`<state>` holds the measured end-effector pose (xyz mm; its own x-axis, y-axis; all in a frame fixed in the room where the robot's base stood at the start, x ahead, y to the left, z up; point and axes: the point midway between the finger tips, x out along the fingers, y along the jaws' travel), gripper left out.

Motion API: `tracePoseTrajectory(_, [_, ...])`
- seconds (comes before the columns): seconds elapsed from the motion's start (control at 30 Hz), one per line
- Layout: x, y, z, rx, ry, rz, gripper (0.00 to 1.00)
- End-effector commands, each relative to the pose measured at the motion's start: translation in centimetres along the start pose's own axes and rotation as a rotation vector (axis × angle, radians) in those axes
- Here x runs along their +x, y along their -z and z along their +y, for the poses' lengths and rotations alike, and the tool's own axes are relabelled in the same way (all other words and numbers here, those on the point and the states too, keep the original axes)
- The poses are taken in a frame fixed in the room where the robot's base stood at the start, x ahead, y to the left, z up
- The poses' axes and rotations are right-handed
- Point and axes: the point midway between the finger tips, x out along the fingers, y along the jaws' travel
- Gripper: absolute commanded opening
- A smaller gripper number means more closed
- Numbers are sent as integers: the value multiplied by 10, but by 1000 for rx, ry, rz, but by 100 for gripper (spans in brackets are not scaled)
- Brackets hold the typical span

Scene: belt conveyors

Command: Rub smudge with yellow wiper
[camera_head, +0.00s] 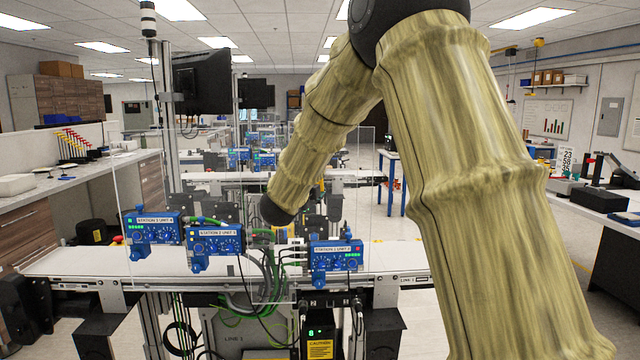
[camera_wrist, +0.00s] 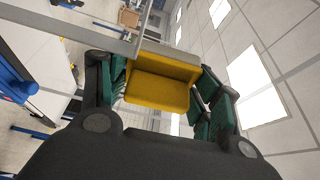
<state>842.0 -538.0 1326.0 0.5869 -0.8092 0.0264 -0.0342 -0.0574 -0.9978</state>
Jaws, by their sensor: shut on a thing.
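The yellow wiper (camera_wrist: 160,92) is a blocky pad in the wrist view. My gripper (camera_wrist: 166,100) is shut on it, with dark green finger pads at both its sides. In the head view my arm reaches towards the clear upright panel (camera_head: 150,215) above the conveyor. My gripper and the wiper cannot be made out there. I cannot make out a smudge on the panel in either view. Whether the wiper touches the panel cannot be told.
The white belt conveyor (camera_head: 85,262) runs across the front. Blue station units (camera_head: 154,228), (camera_head: 214,240), (camera_head: 336,256) stand along it with loose cables. A dark monitor (camera_head: 202,82) hangs on a post at left. A counter (camera_head: 70,190) stands further left.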

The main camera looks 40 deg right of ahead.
Motion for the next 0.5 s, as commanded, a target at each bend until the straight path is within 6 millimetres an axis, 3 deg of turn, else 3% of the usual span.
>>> tracePoseTrajectory(0.23, [-5, -16, -2, -1, 1, -2, 45])
tracePoseTrajectory(0.5, [-7, -17, -9, 2, 2, -3, 45])
